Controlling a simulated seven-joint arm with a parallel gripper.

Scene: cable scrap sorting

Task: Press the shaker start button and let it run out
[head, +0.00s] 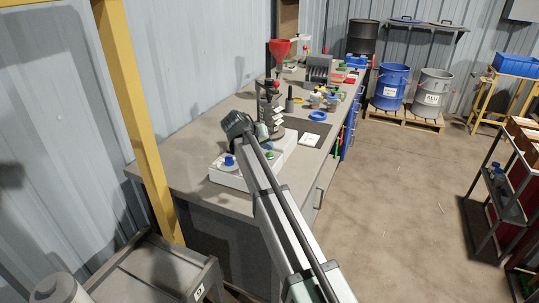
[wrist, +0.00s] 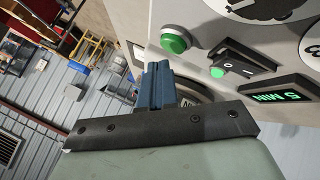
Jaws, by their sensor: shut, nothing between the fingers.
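The shaker's control face (wrist: 150,20) is close in the wrist view. It carries a round green button (wrist: 175,42), a black rocker switch (wrist: 240,64) with a small green lamp beside it, and a lit display (wrist: 277,96) reading 5 MIN. My gripper (wrist: 158,68) is shut and empty. Its blue fingertips appear just below the green button, with a small gap in the picture; the depth between them is hard to judge. In the head view the shaker stands on the bench with its sieve tower (head: 268,92), and my arm partly covers its pale base.
A grey bench (head: 180,170) runs away from me along the wall. It holds a red funnel (head: 279,48), a blue ring (head: 317,116) and small containers. Blue (head: 391,84) and grey (head: 431,92) drums stand on pallets behind. The floor to the right is mostly clear.

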